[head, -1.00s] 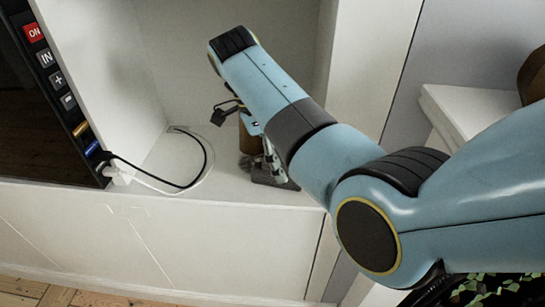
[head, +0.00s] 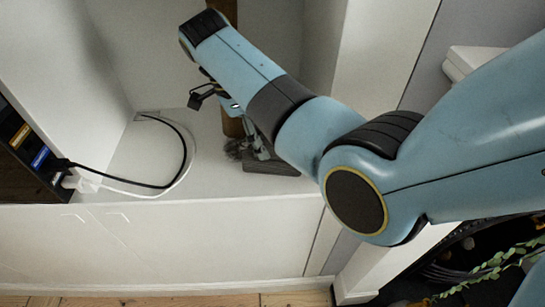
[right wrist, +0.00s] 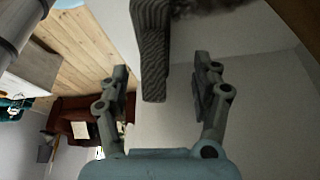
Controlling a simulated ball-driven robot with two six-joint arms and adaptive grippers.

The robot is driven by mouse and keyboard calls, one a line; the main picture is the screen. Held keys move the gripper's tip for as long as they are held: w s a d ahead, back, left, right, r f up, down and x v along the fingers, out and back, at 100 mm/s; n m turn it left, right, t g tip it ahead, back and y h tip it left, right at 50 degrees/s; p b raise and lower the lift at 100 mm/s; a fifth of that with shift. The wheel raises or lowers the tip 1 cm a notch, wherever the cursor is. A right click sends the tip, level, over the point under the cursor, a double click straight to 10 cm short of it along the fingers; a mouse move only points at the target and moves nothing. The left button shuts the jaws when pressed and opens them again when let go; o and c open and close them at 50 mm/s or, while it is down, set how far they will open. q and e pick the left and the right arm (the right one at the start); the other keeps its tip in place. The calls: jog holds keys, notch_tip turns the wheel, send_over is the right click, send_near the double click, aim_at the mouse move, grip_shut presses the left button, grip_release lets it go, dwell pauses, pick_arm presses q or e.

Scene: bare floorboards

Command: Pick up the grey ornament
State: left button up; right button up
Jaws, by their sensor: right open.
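The grey ornament (head: 272,167) stands on the white cabinet top, partly hidden behind my right arm in the head view. Its dark grey base shows below the gripper. In the right wrist view a ribbed grey part of the ornament (right wrist: 152,50) reaches down between the fingers. My right gripper (right wrist: 163,82) is open, with one finger on each side of this part and a visible gap to both. In the head view the right gripper (head: 255,145) is mostly covered by its own wrist. My left gripper is not in view.
A brown post (head: 230,122) and a fuzzy grey thing (head: 236,148) are close beside the gripper. A black cable (head: 186,150) and a white one loop on the cabinet top (head: 215,190) at left, by a dark panel (head: 22,150). White alcove walls rise on both sides.

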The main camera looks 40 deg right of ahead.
aim_at(274, 156)
jog(key=s+f, duration=0.1)
jog(key=s+d+f+p, duration=0.1)
jog(key=f, duration=0.1)
jog(key=shift+f, duration=0.45)
jog(key=shift+c, duration=0.6)
jog(key=c, duration=1.2)
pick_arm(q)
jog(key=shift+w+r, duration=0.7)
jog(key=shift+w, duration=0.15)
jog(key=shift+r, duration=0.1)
pick_arm(e)
jog(key=shift+r, duration=0.1)
